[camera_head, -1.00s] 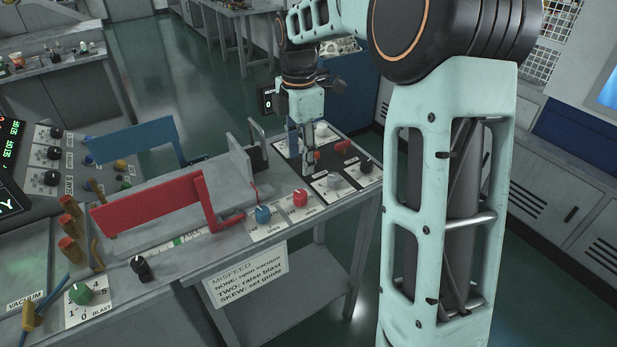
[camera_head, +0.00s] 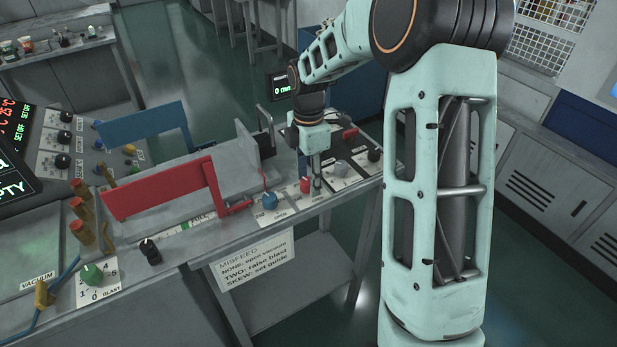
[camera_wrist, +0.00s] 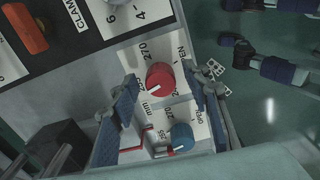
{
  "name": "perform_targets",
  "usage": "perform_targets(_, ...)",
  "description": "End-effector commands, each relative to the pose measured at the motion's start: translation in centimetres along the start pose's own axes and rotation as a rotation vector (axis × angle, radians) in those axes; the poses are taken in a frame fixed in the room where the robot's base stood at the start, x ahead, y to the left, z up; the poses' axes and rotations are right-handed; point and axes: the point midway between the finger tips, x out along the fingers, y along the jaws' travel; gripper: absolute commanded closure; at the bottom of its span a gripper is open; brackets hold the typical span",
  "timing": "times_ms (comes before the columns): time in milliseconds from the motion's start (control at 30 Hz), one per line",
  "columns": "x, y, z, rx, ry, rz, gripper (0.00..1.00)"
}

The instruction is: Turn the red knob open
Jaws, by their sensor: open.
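The red knob (camera_head: 305,186) sits on a white dial plate on the bench's front edge. In the wrist view the red knob (camera_wrist: 160,76) shows a white pointer line aimed to the lower left, with "270" and a partly cut "…PEN" on the plate. My gripper (camera_head: 314,184) points down at the knob, its fingers close to it. In the wrist view its blue-padded fingers are spread, one to the left and one to the right of the knob, with gaps. I cannot tell whether the fingertips reach down to the knob's height.
A blue knob (camera_head: 269,201) sits just left of the red knob, beside a thin red bent rod. A grey knob (camera_head: 341,168) and a black knob (camera_head: 375,155) are to the right. A red barrier arm (camera_head: 160,188) stands further left. A paper sign (camera_head: 254,262) hangs below.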

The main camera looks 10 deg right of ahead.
Motion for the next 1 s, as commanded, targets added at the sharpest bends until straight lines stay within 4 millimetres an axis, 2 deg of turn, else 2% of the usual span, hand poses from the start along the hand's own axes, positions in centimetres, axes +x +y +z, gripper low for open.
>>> perform_targets(133, -0.01, 0.0, 0.0, 0.0, 0.0, 0.0, 0.59)
perform_targets(500, -0.05, 0.0, 0.0, 0.0, 0.0, 0.0, 0.99)
perform_targets(767, -0.06, 0.0, -0.01, 0.026, 0.0, 0.0, 0.99)
perform_targets(1000, -0.05, -0.02, 0.02, 0.148, -0.001, 0.0, 0.99)
